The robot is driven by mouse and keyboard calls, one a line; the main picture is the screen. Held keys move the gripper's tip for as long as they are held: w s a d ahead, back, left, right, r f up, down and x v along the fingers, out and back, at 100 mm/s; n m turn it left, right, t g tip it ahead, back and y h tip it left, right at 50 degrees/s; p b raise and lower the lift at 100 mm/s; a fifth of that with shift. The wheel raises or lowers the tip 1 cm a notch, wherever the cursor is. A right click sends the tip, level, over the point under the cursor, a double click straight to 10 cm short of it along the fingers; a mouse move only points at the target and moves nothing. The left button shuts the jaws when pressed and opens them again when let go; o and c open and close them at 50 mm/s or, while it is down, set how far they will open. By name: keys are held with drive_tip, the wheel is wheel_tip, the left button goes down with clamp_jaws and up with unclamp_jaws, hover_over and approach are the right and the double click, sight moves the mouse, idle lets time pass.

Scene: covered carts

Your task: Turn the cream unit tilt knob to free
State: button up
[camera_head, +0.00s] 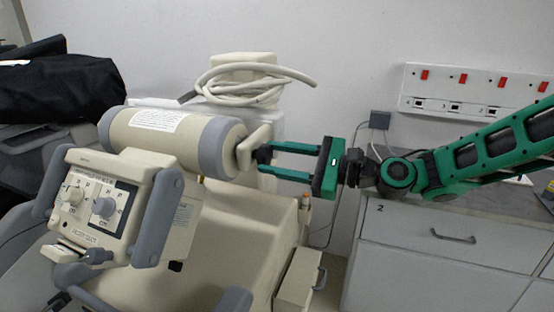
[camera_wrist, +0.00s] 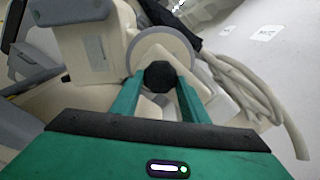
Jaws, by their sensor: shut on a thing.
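The cream unit (camera_head: 165,135) with grey end bands stands at the left in the head view, with a control panel (camera_head: 95,205) facing front. A dark, faceted knob sits at the right end of its cylinder; it shows in the wrist view (camera_wrist: 159,76). My green gripper (camera_head: 266,158) reaches in from the right and is shut on this dark knob, one finger on each side. In the wrist view the fingers (camera_wrist: 158,84) close around the knob's sides. The knob's marking for free is not readable in either view.
A coiled cream cable (camera_head: 240,85) lies on top of the unit behind the knob. A grey drawer cabinet (camera_head: 450,245) stands at the right below my arm. A black cover (camera_head: 65,90) lies at the far left. A socket strip (camera_head: 460,90) is on the wall.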

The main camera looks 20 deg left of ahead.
drive_tip(key=n, duration=0.7)
drive_tip(key=shift+w+d, duration=0.1)
drive_tip(key=shift+w, duration=0.05)
drive_tip(key=n, duration=0.4)
drive_tip(key=shift+f+n, duration=0.1)
drive_tip(key=shift+n, duration=1.4)
drive_tip(key=shift+f, duration=0.1)
drive_tip(key=o, duration=0.8)
drive_tip(key=shift+o, duration=1.4)
drive_tip(key=d, duration=1)
drive_tip(key=shift+s+d, duration=0.4)
